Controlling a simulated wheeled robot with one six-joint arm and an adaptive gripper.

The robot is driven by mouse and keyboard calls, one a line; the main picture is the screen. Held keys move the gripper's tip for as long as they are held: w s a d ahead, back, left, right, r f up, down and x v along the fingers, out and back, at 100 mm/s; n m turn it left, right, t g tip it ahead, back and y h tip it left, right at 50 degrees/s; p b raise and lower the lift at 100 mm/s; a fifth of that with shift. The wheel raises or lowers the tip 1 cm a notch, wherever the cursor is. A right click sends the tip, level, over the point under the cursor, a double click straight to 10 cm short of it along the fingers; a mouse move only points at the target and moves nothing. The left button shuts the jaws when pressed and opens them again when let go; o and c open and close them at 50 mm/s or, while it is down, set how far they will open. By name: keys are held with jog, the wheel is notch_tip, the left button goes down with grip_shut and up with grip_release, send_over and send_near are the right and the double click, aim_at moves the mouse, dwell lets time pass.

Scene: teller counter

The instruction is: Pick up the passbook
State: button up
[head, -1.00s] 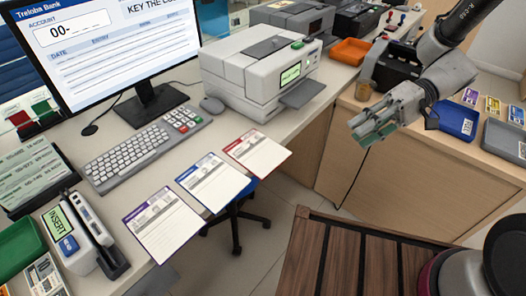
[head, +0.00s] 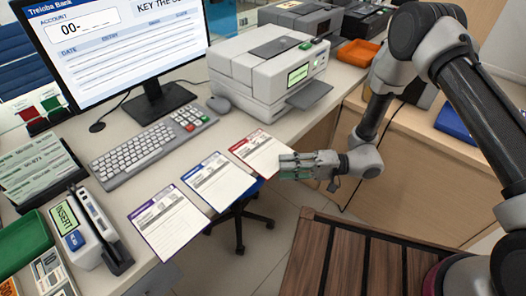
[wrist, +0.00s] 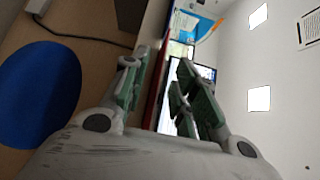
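Three flat, printed booklet-like papers lie along the counter's front edge in the head view: one purple-headed (head: 170,222), one blue-headed (head: 219,183) and one red-headed (head: 262,150). Which of them is the passbook I cannot tell. My gripper (head: 284,166) is at the right front corner of the red-headed one and covers part of it. In the wrist view my gripper (wrist: 160,90) is open, with green-padded fingers apart. A thin red edge (wrist: 156,88) runs between them, seen edge-on, close to the left finger. Whether a finger touches it I cannot tell.
A grey printer (head: 268,75), keyboard (head: 140,150), mouse (head: 218,104) and monitor (head: 115,50) stand behind the papers. A card reader (head: 85,230) stands at left. A blue chair seat (wrist: 38,95) is below the counter. A slatted wooden surface (head: 340,260) is in front.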

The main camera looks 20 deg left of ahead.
jog(key=shift+x, duration=1.35)
grip_shut()
notch_tip(320, 180, up, 10)
jog(key=shift+d, duration=0.1)
